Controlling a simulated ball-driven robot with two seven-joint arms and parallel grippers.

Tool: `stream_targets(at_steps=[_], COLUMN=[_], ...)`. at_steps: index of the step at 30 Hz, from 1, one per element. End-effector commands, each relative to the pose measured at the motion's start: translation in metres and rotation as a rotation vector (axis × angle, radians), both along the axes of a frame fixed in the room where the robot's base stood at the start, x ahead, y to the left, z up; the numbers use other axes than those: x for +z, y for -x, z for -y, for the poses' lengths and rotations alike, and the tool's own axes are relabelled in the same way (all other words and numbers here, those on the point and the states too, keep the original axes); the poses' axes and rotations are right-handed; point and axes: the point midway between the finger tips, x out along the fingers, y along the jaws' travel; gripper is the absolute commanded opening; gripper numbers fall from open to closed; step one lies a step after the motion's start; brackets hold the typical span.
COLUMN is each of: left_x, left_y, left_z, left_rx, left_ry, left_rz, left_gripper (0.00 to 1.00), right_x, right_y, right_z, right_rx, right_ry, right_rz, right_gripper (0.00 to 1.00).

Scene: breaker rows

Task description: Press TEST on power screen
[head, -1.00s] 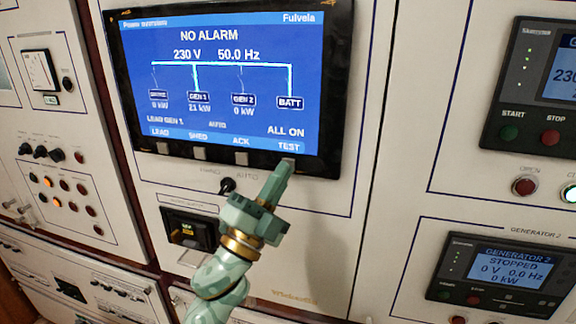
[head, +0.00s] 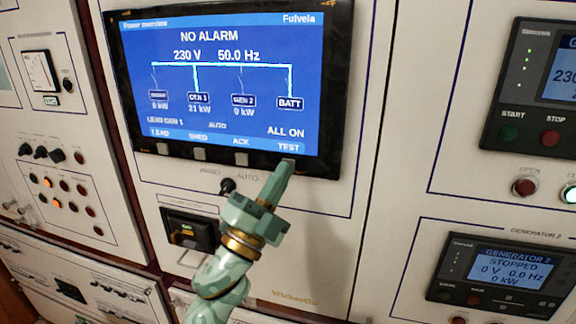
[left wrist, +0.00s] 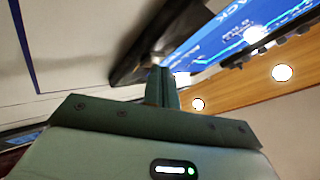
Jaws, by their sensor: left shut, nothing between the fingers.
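The power screen (head: 222,85) is a blue display in a black frame, reading NO ALARM, 230 V and 50.0 Hz. The TEST label (head: 288,148) is at its lower right corner, above a button in the bottom bezel. My left gripper (head: 286,164) is shut and empty, with its fingertips at that button and covering most of it. I cannot tell whether they touch it. In the left wrist view the shut fingers (left wrist: 161,88) point at the black bezel, and part of the screen (left wrist: 215,40) shows beyond. My right gripper is not in view.
Other grey buttons (head: 199,154) line the bezel to the left. Generator panels with START and STOP buttons (head: 550,138) are at the right.

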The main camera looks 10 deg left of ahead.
Motion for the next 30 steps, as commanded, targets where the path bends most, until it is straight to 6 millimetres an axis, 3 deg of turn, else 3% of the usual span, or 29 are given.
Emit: stream_targets(at_steps=[7, 17, 30], left_x=[0.0, 0.0, 0.0], left_y=[0.012, 0.013, 0.054], left_z=[0.0, 0.0, -0.002], left_rx=[0.0, -0.001, -0.001], left_ry=[-0.001, 0.0, 0.0], left_rz=[-0.001, -0.001, -0.001], left_gripper=[0.0, 0.0, 0.0], right_x=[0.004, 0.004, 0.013], right_y=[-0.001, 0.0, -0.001], right_z=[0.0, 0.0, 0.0], right_rx=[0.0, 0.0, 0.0], right_ry=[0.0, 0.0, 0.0], right_rz=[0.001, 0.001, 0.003], right_gripper=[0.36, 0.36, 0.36])
